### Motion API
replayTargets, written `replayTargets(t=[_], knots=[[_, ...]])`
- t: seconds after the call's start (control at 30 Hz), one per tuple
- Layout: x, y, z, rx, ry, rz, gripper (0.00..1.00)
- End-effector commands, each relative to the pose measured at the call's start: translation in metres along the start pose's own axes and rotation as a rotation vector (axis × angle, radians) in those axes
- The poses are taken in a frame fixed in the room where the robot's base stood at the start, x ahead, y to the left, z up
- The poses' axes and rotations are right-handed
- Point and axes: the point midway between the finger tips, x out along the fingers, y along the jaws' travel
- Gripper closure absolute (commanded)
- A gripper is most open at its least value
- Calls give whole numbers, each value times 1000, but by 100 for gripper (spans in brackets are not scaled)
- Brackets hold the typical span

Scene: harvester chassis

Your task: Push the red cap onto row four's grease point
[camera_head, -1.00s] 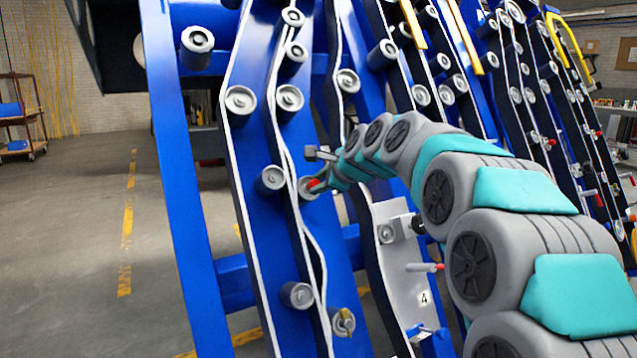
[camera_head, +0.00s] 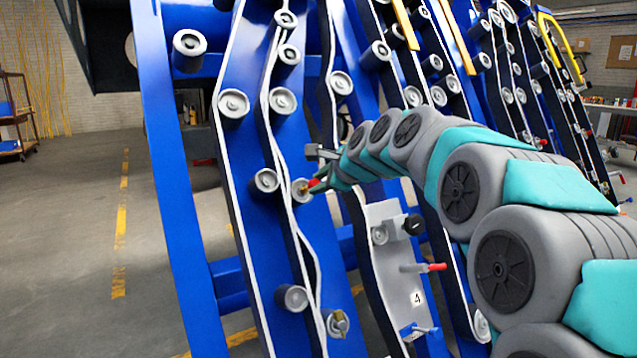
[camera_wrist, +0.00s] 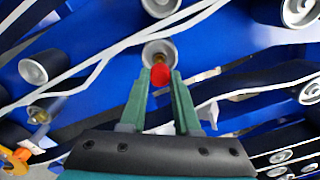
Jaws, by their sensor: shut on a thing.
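My gripper (camera_wrist: 160,80) is shut on the red cap (camera_wrist: 160,74), which shows between the tips of its two green fingers in the wrist view. In the head view the cap (camera_head: 313,183) and my gripper (camera_head: 322,178) are just right of a grey roller (camera_head: 302,197). A small brass-coloured spot, which looks like a grease point (camera_head: 300,188), shows on that roller's face. In the wrist view the roller (camera_wrist: 158,48) is directly behind the cap, which hides part of its face. I cannot tell whether cap and fitting touch.
A pale plate marked 4 (camera_head: 389,268) carries a red-tipped rod (camera_head: 437,267) below my arm. Several grey rollers and belts line the blue frame (camera_head: 180,220) close around the gripper. Open floor (camera_head: 75,230) lies at the left.

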Motion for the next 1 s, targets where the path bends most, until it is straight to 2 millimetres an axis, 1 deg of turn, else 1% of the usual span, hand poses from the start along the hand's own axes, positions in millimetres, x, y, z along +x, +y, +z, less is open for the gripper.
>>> replayTargets(t=[0.17, 0.47, 1.0], knots=[[4, 0, 0, 0, 0, 2, 100], [18, 0, 0, 1, 1, 1, 100], [19, 0, 0, 0, 1, 0, 100]])
